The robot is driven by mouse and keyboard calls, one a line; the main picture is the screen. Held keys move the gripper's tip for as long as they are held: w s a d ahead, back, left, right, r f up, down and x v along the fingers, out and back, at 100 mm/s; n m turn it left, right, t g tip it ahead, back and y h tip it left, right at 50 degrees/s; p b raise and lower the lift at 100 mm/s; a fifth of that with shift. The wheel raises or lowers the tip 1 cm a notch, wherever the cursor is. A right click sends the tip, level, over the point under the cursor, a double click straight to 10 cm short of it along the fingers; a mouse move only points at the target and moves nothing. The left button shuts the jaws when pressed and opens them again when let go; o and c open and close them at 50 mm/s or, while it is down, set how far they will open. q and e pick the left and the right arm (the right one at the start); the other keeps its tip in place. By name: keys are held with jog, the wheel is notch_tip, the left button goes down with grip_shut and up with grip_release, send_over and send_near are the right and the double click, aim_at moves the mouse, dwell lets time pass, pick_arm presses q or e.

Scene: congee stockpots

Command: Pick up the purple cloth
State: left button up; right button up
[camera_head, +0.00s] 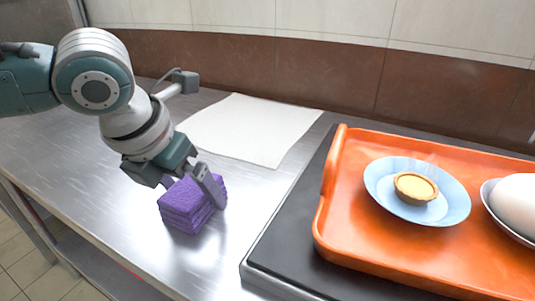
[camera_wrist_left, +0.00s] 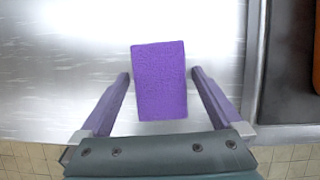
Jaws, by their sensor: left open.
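A folded purple cloth (camera_head: 190,205) lies as a small stacked block on the steel counter, left of the orange tray. My left gripper (camera_head: 188,188) reaches down over it from the left. In the left wrist view the purple cloth (camera_wrist_left: 160,80) lies between the two spread fingers of my left gripper (camera_wrist_left: 160,76), with a gap on each side. The fingers are open and do not appear to touch the cloth. My right gripper does not show in either view.
An orange tray (camera_head: 330,228) on a dark slab (camera_head: 285,235) stands to the right, holding a blue plate (camera_head: 385,190) with a small tart (camera_head: 416,187) and a white rounded item in a bowl. A white sheet (camera_head: 250,128) lies behind the cloth. The counter's front edge is near.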

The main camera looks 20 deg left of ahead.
aim_at(192, 185)
pick_arm(q)
jog(key=shift+w+f, duration=0.25)
jog(key=shift+f, duration=0.25)
jog(key=c, duration=1.3)
jog(key=shift+r, duration=0.1)
notch_tip(192, 185, up, 20)
jog(key=p, duration=0.5)
